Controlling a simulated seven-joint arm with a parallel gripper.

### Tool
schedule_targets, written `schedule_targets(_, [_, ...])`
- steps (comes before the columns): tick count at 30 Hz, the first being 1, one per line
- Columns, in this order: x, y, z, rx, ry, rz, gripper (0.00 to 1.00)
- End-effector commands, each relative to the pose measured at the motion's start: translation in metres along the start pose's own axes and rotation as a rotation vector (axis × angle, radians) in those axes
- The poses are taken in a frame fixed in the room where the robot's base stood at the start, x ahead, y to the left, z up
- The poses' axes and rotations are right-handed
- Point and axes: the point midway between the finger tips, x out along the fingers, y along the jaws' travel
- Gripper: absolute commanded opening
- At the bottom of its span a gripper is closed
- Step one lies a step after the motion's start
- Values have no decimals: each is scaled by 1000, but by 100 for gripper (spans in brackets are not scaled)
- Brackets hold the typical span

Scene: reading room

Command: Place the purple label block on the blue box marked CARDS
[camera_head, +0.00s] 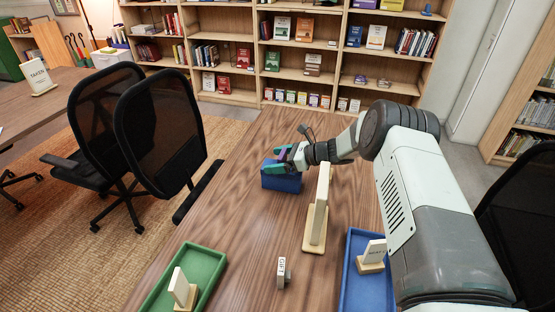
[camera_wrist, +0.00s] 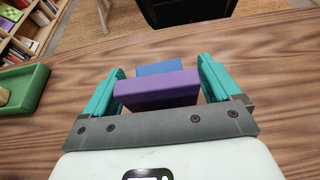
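My gripper (camera_head: 284,174) has teal fingers and reaches from the right over the table at the blue box (camera_head: 281,181). The fingers close on both ends of the purple label block (camera_wrist: 157,92), which lies between them in the wrist view. In the head view only a sliver of purple shows between the fingers. Part of the blue box shows just beyond the block in the wrist view (camera_wrist: 160,68). I cannot tell whether block and box touch. No CARDS marking is readable on the box.
A tall cream sign (camera_head: 319,207) stands on the table in front of the gripper. A small white label block (camera_head: 282,271) is nearer. A green tray (camera_head: 208,257) lies left, a blue tray (camera_head: 352,249) right, each with a small sign. Black chairs stand left. Table left of the box is clear.

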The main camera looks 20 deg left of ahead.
Motion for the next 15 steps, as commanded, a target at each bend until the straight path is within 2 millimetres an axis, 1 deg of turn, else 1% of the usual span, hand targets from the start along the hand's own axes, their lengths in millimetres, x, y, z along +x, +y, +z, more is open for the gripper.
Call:
schedule_targets(11, [-1,0,2,0,0,0,100])
schedule_targets(13, [-6,0,3,2,1,-1,100])
schedule_targets(15, [-17,-1,4,2,0,-3,100])
